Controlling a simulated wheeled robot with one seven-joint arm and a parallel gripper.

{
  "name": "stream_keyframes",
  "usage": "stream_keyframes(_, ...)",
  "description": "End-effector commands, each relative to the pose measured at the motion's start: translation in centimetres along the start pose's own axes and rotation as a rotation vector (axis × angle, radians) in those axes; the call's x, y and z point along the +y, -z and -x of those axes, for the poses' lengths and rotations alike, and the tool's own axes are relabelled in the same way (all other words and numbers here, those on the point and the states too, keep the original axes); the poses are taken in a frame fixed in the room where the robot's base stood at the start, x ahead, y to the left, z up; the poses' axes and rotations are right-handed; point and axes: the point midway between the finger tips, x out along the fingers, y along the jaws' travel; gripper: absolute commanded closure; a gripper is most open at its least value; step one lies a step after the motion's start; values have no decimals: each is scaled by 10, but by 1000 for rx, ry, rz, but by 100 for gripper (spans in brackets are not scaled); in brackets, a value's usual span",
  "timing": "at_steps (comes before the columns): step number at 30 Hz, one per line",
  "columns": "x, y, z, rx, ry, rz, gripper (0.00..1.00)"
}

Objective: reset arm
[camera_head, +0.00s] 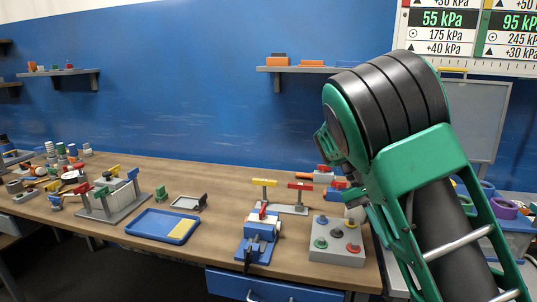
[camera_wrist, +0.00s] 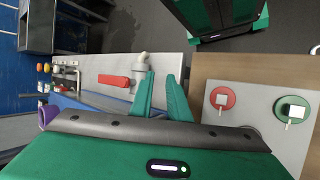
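My arm fills the right side of the head view, with its green and black links bent above the right end of the bench. In the wrist view, my gripper (camera_wrist: 161,75) shows two green fingers with a narrow gap between them. Nothing is held in the gap. The fingers lie over a light grey surface, beside the wooden bench edge. I cannot clearly make out the fingertips in the head view, where the arm links crowd the area.
A grey box with coloured knobs (camera_head: 337,241) stands at the bench's right end. Left of it are a blue clamp device (camera_head: 258,236) and a blue tray (camera_head: 162,226). A red-handled valve fitting (camera_wrist: 114,80) is near the fingers. A wall shelf (camera_head: 310,69) hangs behind.

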Motion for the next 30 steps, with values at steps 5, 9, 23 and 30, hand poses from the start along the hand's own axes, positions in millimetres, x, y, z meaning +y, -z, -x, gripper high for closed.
stream_keyframes(5,47,-12,-36,-48,136,1,84)
stream_keyframes(9,74,-28,-60,-61,231,1,84)
stream_keyframes(23,133,-109,-123,28,513,-40,84)
stream_keyframes(30,144,-157,-150,129,603,-98,84)
